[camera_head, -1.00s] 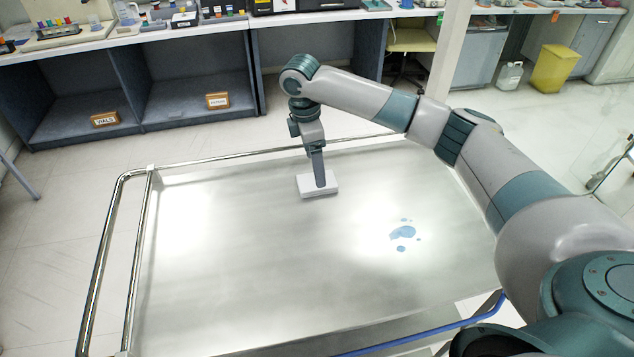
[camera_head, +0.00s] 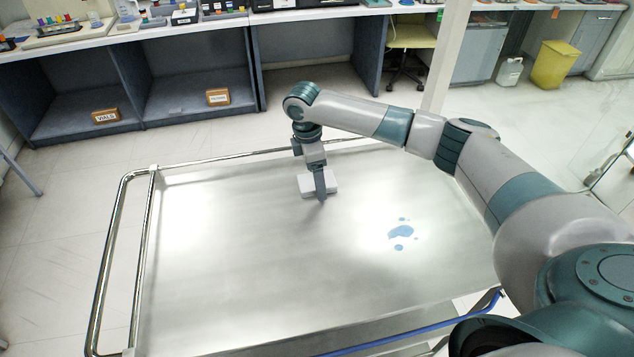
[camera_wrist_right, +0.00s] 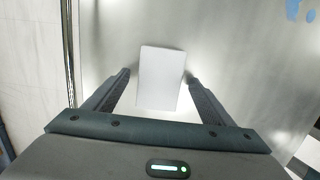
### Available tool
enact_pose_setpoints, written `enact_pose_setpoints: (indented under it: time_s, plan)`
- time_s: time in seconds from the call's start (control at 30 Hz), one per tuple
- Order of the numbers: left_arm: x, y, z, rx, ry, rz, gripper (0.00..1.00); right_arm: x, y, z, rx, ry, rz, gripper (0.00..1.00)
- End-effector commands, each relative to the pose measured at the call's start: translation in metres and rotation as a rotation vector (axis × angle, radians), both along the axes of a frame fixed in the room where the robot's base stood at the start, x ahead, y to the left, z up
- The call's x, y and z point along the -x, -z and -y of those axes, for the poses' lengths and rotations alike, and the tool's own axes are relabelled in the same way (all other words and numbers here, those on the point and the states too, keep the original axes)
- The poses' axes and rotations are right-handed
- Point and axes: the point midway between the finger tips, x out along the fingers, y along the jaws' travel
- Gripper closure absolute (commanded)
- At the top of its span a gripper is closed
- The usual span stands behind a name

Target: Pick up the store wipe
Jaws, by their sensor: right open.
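The store wipe is a white rectangular block (camera_head: 308,183) lying flat on the steel cart top (camera_head: 230,260), near its far edge. It also shows in the right wrist view (camera_wrist_right: 161,78), between the two fingers. My right gripper (camera_head: 321,197) points down over the wipe, and one finger hides part of it in the head view. The right gripper (camera_wrist_right: 158,82) is open, with a gap between each finger and the wipe. I cannot tell how high the fingertips are above the cart top. My left gripper is not in view.
Blue spill spots (camera_head: 401,233) lie on the cart top to the right of the wipe. A metal rail (camera_head: 120,215) runs along the left and far sides of the cart. A bench with shelves (camera_head: 190,80) stands behind. The cart's left part is clear.

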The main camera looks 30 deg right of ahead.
Motion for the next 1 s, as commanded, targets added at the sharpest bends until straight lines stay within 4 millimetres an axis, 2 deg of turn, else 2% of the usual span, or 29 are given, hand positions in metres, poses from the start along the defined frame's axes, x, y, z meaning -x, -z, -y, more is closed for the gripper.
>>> enact_pose_setpoints:
  time_s: [0.17,0.37,0.77,1.0]
  plan:
    - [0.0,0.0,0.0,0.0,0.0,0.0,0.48,0.0,0.0,0.0,0.0,0.0,0.0,0.23]
    - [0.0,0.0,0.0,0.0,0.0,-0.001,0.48,0.0,0.0,0.0,0.0,0.0,0.0,0.67]
    - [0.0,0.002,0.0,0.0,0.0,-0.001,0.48,-0.001,-0.003,0.0,-0.001,0.0,0.001,0.68]
    - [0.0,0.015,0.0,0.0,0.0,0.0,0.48,-0.001,-0.025,-0.001,-0.001,0.0,0.003,0.68]
